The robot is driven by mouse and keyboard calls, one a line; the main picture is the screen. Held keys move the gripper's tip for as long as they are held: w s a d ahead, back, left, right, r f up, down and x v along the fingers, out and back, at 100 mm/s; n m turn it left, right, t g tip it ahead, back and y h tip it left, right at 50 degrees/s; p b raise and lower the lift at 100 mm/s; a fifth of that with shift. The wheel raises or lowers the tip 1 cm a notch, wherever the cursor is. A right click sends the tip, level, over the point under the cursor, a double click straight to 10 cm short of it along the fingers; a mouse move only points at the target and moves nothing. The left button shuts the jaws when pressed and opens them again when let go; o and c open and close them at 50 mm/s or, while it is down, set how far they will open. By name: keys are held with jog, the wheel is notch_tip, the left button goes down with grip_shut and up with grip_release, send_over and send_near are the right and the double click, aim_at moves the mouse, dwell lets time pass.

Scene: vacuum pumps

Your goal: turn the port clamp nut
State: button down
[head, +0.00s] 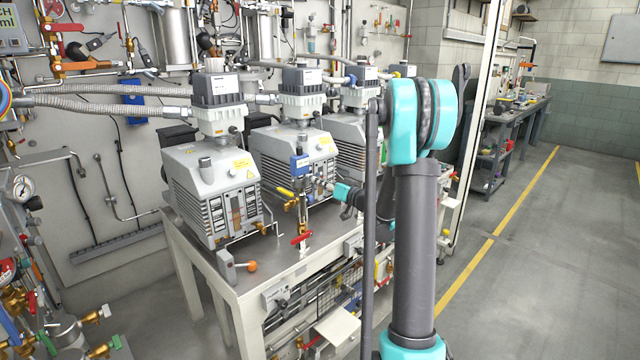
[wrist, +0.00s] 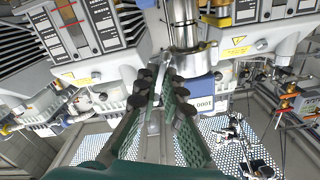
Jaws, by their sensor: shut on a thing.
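The port clamp (wrist: 196,60) is a shiny metal band around a vertical metal pipe (wrist: 182,20), at the upper middle of the wrist view. The port clamp nut (wrist: 157,66) is a small grey metal piece at the clamp's left side. It is mostly hidden between my fingers. My gripper (wrist: 160,82) has green-sided fingers and is shut on the nut. In the head view my gripper (head: 326,186) is small, beside the blue box (head: 299,165) at the front of the middle pump. The clamp and nut are too small to make out clearly there.
Grey vacuum pumps (head: 213,180) stand in a row on a light table (head: 238,284). A blue box labelled 0001 (wrist: 200,98) is just below the clamp. Floor to the right is clear.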

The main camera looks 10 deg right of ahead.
jog(key=shift+n, duration=0.7)
jog(key=c, duration=1.6)
grip_release()
jog(key=shift+s+d, duration=0.1)
jog(key=shift+v, duration=0.85)
jog(key=shift+s+d, duration=0.1)
jog(key=shift+v, duration=2.85)
